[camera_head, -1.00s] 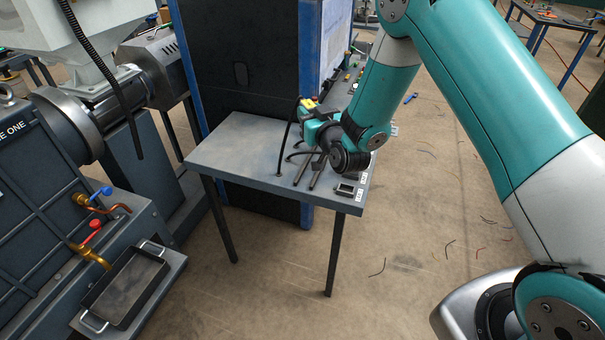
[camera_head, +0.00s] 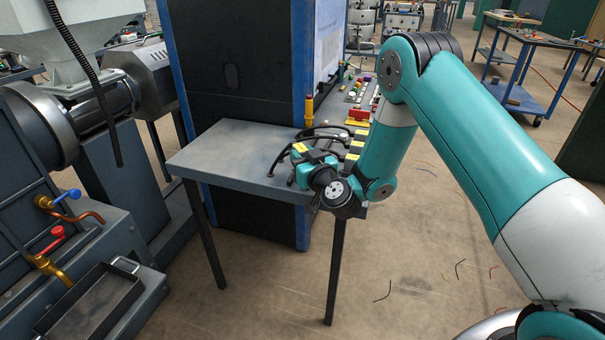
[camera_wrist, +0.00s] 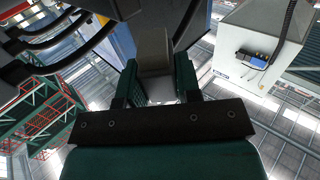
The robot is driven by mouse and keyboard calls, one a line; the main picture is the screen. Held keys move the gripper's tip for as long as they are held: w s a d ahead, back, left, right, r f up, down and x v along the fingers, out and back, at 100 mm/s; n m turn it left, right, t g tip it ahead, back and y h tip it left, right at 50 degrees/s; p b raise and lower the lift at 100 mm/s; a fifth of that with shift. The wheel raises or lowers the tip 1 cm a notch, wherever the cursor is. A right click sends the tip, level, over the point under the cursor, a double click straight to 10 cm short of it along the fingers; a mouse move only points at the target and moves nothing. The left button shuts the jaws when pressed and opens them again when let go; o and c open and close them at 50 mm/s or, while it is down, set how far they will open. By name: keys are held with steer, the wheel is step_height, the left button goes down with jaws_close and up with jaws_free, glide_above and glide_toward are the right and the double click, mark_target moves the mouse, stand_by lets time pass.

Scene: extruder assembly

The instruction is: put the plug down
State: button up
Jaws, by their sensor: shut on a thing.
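In the wrist view, a dark grey block, apparently the plug (camera_wrist: 153,45), sits between the two green fingers of my gripper (camera_wrist: 160,80), which is shut on it. In the head view, my teal gripper (camera_head: 303,158) is low over the front right part of the small grey table (camera_head: 225,145). The plug cannot be made out clearly there, being small and partly covered by my wrist. Black cables (camera_head: 325,128) arch around the gripper; some also cross the upper left of the wrist view (camera_wrist: 50,40). I cannot tell whether the plug touches the table.
The table's left half is bare. A tall dark cabinet (camera_head: 235,70) with blue edges stands right behind it. A panel with coloured buttons (camera_head: 360,90) lies behind my wrist. A machine with a metal tray (camera_head: 90,300) is at the left. The floor at right holds scattered wire scraps.

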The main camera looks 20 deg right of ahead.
steer(key=shift+f+b, duration=0.75)
steer(key=shift+f, duration=0.6)
steer(key=shift+f, duration=0.1)
steer(key=shift+f+b, duration=0.25)
steer(key=shift+b, duration=0.15)
steer(key=o, duration=0.9)
steer(key=shift+o, duration=0.2)
